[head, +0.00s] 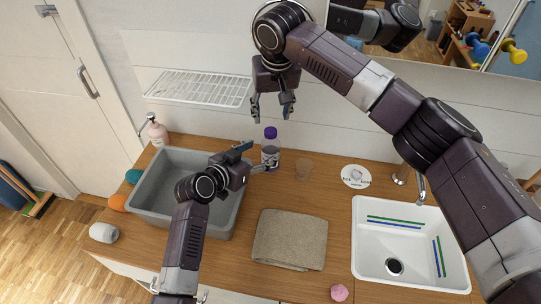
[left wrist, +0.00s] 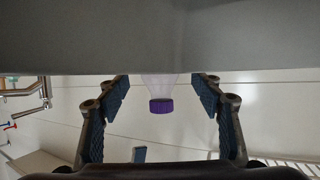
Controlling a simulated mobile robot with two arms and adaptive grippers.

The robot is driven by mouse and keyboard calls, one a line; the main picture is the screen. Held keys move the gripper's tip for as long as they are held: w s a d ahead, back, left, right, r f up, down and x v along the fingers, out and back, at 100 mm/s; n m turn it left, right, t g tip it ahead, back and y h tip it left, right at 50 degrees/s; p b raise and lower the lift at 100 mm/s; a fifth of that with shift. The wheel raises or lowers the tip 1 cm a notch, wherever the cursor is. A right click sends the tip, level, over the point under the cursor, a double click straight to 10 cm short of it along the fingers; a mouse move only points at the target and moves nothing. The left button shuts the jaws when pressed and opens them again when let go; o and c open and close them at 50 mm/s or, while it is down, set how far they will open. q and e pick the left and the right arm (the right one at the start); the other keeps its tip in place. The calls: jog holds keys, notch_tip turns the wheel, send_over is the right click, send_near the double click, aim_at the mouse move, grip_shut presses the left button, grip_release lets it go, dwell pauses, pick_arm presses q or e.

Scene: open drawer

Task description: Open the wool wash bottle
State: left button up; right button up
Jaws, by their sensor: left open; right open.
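The wool wash bottle (head: 270,153) is clear or pale with a dark label and a purple cap (head: 270,132). It stands upright on the wooden counter, right of the grey basin. My left gripper (head: 256,158) is open low at the bottle's left side, its fingers pointing toward it. In the left wrist view the bottle's upper part (left wrist: 160,88) and purple cap (left wrist: 161,106) appear upside down, in the gap between the two open fingers. I cannot tell whether either finger touches it. My right gripper (head: 272,106) is open and empty, pointing down above the cap.
A grey basin (head: 158,200) is left of the bottle. A folded towel (head: 290,240) lies in front. A pink pump bottle (head: 158,133) stands behind the basin.

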aim_at(265, 149)
pick_arm(q)
jog(key=shift+x, duration=1.9)
jog(key=shift+s, duration=0.1)
jog(key=shift+a, duration=0.1)
grip_shut()
